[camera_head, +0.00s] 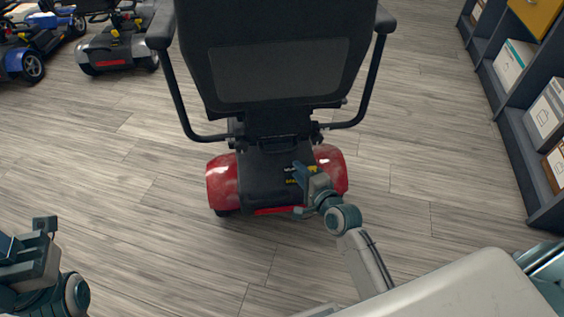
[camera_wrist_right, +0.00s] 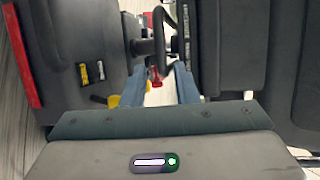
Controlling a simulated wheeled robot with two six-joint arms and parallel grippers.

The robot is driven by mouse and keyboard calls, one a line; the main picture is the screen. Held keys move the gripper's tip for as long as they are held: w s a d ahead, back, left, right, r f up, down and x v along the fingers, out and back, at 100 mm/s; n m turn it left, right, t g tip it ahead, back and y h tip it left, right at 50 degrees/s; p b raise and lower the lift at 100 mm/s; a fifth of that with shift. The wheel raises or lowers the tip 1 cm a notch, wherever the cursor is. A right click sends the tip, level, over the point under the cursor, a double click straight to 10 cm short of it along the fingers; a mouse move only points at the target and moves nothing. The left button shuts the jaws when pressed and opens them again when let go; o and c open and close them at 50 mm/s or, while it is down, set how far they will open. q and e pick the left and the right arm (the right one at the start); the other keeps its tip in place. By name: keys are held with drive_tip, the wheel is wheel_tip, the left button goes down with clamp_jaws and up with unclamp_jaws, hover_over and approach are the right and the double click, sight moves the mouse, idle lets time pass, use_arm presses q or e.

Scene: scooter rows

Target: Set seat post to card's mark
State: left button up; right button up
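A scooter with a black seat (camera_head: 278,55) and a red rear body (camera_head: 222,183) stands with its back to me in the head view. The seat post under the seat is mostly hidden, and I cannot make out its marks. No card can be made out. My right gripper (camera_head: 302,175) is at the scooter's rear cover, below the seat back. In the right wrist view its two blue fingers (camera_wrist_right: 162,88) are apart with nothing clearly between them; a small red part (camera_wrist_right: 154,77) shows beyond. My left gripper (camera_head: 28,240) is at the lower left, away from the scooter.
Black armrests (camera_head: 178,95) stick out on both sides of the seat. Dark shelves with boxes (camera_head: 515,65) stand along the right edge. Other scooters (camera_head: 115,45) are parked at the upper left. The wooden floor (camera_head: 110,190) left of the red scooter is clear.

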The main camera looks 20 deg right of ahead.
sight(281, 153)
drive_tip(key=b+x, duration=0.3)
drive_tip(key=x, duration=0.7)
drive_tip(key=shift+w+a+f, duration=0.1)
drive_tip(key=shift+w+f, duration=0.05)
drive_tip(key=shift+w, duration=0.05)
clamp_jaws()
